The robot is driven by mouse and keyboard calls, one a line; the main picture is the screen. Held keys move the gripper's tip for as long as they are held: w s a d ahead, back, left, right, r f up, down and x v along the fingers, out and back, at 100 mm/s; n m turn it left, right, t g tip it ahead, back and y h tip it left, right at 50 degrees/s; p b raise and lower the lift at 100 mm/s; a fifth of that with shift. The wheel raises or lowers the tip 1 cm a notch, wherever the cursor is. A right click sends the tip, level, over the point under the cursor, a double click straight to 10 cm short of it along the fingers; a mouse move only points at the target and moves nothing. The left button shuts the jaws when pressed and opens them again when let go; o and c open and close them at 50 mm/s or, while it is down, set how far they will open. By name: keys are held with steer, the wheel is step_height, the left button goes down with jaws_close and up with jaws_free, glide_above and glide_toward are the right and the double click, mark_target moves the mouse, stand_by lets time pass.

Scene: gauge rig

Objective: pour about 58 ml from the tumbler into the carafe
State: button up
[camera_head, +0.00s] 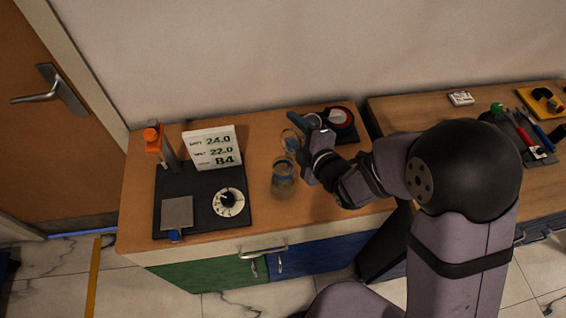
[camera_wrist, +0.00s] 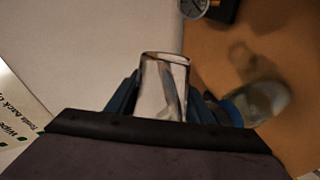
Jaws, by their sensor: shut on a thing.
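The clear glass tumbler (camera_head: 291,139) is held by my gripper (camera_head: 307,135) above the table. In the wrist view the tumbler (camera_wrist: 164,88) sits between the two blue fingers of my gripper (camera_wrist: 168,100). It looks tilted in the head view, but its exact angle and liquid level cannot be told. The clear carafe (camera_head: 284,181) stands upright on the table, just below and in front of the tumbler in the head view. The carafe (camera_wrist: 262,102) also shows blurred at the right of the wrist view. I see no stream between them.
A white display panel (camera_head: 212,148) stands behind. Tools (camera_head: 530,132) lie on the right bench.

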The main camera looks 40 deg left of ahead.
steer(key=shift+w+f+t+b, duration=0.1)
steer(key=shift+w+t+b, duration=0.05)
steer(key=shift+t+b, duration=0.2)
stand_by(0.3)
steer(key=shift+s+a+r+n+t+b, duration=0.1)
steer(key=shift+s+r+n+t+b, duration=0.25)
steer(key=shift+n+b, duration=0.6)
steer(key=shift+w+r+n+t+b, duration=0.1)
steer(key=shift+r+n+t+b, duration=0.2)
steer(key=shift+b, duration=0.85)
steer(key=p, duration=0.2)
steer(key=m+g+p, duration=0.1)
steer(key=p, duration=0.1)
steer(key=shift+w+d+f+m, duration=0.1)
steer(key=shift+w+d+m, duration=0.15)
steer(key=shift+w, duration=0.1)
steer(key=shift+f, duration=0.45)
steer(key=shift+w+m+g+p, duration=0.2)
steer(key=shift+m+g+p, duration=0.1)
steer(key=shift+m+p, duration=0.1)
